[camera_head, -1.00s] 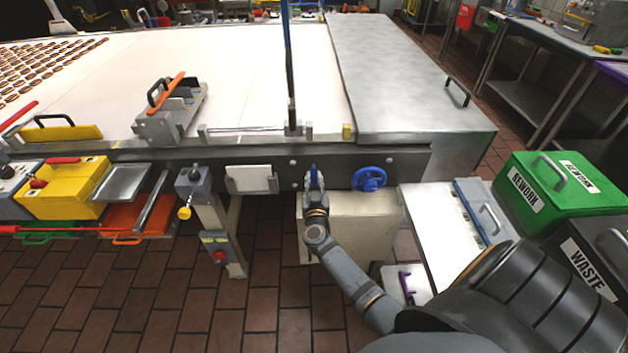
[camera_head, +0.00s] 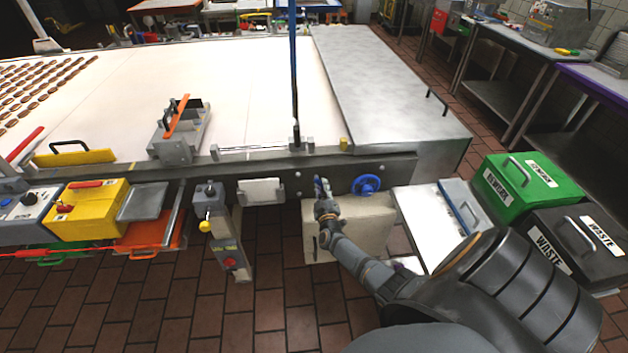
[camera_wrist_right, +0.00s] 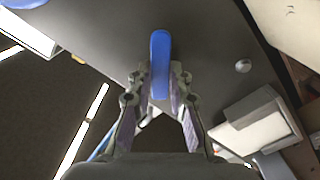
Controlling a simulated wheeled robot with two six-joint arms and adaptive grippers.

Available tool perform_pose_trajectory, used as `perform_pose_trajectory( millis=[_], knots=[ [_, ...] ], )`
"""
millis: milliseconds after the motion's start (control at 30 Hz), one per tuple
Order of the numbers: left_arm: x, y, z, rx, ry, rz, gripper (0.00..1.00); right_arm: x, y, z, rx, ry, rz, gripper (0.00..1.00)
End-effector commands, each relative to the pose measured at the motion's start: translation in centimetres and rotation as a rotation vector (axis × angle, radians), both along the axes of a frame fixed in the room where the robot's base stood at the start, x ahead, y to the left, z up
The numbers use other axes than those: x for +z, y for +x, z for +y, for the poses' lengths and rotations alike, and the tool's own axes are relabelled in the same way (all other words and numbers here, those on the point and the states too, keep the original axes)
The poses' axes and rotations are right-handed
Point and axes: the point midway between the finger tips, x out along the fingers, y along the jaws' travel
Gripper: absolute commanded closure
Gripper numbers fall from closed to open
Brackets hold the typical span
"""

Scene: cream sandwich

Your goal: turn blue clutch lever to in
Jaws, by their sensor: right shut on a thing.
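The blue clutch lever (camera_wrist_right: 160,62) stands between the fingers of my right gripper (camera_wrist_right: 158,100) in the right wrist view. My right gripper is shut on it. In the head view my right gripper (camera_head: 322,190) is at the dark front rail of the conveyor, and only a small blue part of the lever (camera_head: 318,185) shows above the fingers. The lower part of the lever is hidden by the gripper. My left gripper is not in view.
A blue handwheel (camera_head: 366,185) sits on the rail just right of the lever. A white box (camera_head: 261,191) is on the rail to the left. Green (camera_head: 520,185) and black (camera_head: 575,235) bins stand at the right. Rows of biscuits lie on the belt at far left.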

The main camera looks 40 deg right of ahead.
Motion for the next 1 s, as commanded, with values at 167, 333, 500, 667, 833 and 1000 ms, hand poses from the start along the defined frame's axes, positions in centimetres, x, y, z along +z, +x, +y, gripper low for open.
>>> perform_pose_trajectory(
  millis=[167, 333, 500, 667, 833, 1000],
  knots=[
    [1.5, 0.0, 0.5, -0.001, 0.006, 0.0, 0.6, 0.5, 0.0, -1.0, 0.001, -0.115, 0.071, 1.0],
    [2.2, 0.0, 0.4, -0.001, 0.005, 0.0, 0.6, 0.6, -0.1, -1.2, 0.002, -0.2, 0.124, 1.0],
    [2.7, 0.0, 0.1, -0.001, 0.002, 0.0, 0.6, 0.6, -0.2, -1.3, 0.002, -0.256, 0.159, 1.0],
    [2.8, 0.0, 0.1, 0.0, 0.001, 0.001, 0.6, 0.6, -0.2, -1.3, 0.002, -0.285, 0.176, 1.0],
    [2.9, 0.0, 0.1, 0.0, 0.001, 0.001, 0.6, 0.6, -0.2, -1.3, 0.002, -0.297, 0.184, 1.0],
    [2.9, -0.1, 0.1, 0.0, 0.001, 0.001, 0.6, 0.6, -0.2, -1.3, 0.002, -0.299, 0.184, 1.0]
  ],
)
